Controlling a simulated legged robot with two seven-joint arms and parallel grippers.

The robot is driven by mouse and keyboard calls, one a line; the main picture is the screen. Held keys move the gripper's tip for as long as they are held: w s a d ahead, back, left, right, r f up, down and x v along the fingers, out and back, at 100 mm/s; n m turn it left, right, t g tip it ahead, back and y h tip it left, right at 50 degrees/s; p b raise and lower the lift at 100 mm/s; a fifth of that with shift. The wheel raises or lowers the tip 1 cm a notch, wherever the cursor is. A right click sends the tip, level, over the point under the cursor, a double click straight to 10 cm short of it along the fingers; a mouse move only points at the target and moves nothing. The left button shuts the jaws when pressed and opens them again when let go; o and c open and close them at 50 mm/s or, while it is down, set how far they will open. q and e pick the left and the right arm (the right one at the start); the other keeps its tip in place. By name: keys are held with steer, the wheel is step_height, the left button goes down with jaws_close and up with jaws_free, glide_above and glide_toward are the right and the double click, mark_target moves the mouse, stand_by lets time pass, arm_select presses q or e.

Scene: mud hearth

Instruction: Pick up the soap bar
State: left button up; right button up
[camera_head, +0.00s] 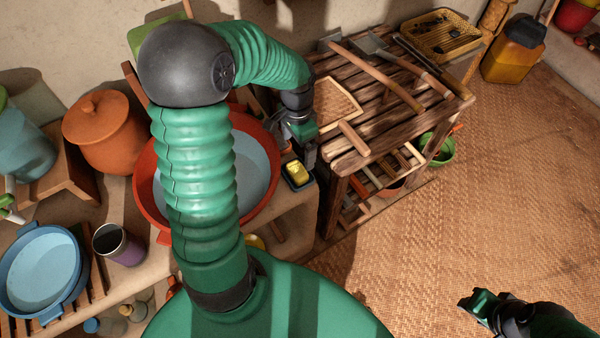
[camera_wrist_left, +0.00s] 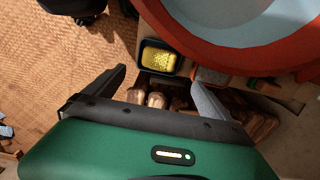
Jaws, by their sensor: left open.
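The soap bar (camera_head: 296,171) is yellow and sits in a small dark dish (camera_head: 308,184) on the corner of the ledge, beside the big red basin. In the left wrist view the soap (camera_wrist_left: 160,59) lies in its dark dish (camera_wrist_left: 147,68), just beyond and between my fingertips. My left gripper (camera_head: 299,150) is above and just behind the dish in the head view. It is open with nothing between its fingers (camera_wrist_left: 160,80). My right gripper (camera_head: 478,307) is low at the right, over the woven floor mat, far from the soap; its jaw state is unclear.
The red basin (camera_head: 146,200) with pale blue inside stands left of the dish, partly hidden by my arm. A wooden slatted table (camera_head: 350,165) with long-handled tools is close on the right. A clay pot (camera_head: 103,135) and dark cup (camera_head: 118,245) stand left. The mat (camera_head: 500,190) is mostly clear.

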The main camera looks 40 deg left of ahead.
mark_target(297, 169)
arm_select(q)
steer(key=f, duration=0.3)
steer(key=shift+s+f, duration=0.25)
steer(key=shift+f, duration=0.05)
steer(key=shift+f+b, duration=0.3)
step_height(297, 169, down, 5)
steer(key=shift+f+b, duration=0.2)
steer(key=shift+b, duration=0.55)
arm_select(e)
steer(key=shift+s+a+f, duration=0.1)
steer(key=shift+s+f, duration=0.05)
steer(key=shift+f, duration=0.45)
steer(key=shift+s+f, duration=0.15)
steer(key=shift+f, duration=0.4)
arm_select(q)
steer(key=shift+r, duration=0.1)
steer(key=shift+c, duration=0.4)
steer(key=shift+c, duration=1.2)
steer(key=c, duration=1.2)
